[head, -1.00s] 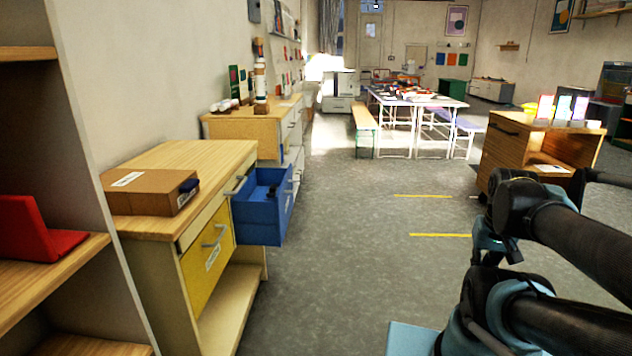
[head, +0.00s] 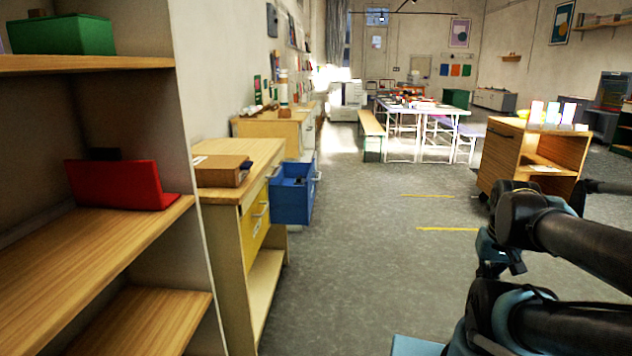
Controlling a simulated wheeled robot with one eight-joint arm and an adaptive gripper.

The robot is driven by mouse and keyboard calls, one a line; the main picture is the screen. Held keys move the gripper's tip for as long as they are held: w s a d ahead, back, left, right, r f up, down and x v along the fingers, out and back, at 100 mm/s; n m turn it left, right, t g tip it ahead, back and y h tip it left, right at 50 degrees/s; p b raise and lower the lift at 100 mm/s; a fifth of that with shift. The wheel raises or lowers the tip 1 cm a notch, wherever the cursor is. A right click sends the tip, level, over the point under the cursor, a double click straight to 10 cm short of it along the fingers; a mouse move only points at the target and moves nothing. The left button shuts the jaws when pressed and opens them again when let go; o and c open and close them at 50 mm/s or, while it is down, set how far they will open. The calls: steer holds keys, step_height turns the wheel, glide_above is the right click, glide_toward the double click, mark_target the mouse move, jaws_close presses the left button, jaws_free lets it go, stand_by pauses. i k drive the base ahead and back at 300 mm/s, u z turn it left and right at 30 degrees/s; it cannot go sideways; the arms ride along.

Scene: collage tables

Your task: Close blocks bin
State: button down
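A blue bin (head: 292,200) stands pulled out like a drawer from the low wooden cabinet on the left side, with its open top showing and something dark inside. A yellow bin front (head: 256,228) with a handle and a white label sits flush in the same cabinet, nearer to me. I cannot read the label, so I cannot tell which bin is for blocks. My dark arm links with light blue joints fill the lower right, well apart from the bins across open floor. I cannot make out the fingers of my gripper.
A brown cardboard box (head: 222,170) lies on the cabinet top (head: 262,152). A tall shelf (head: 80,268) with a red object (head: 118,185) and a green box (head: 62,35) stands close on the left. A wooden cart (head: 530,150) is at right. The grey floor (head: 370,260) between is clear.

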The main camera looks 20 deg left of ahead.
mark_target(290, 203)
steer(key=z, duration=0.05)
steer(key=k, duration=0.25)
steer(key=u, duration=0.95)
steer(key=i, duration=2.05)
steer(key=z, duration=0.55)
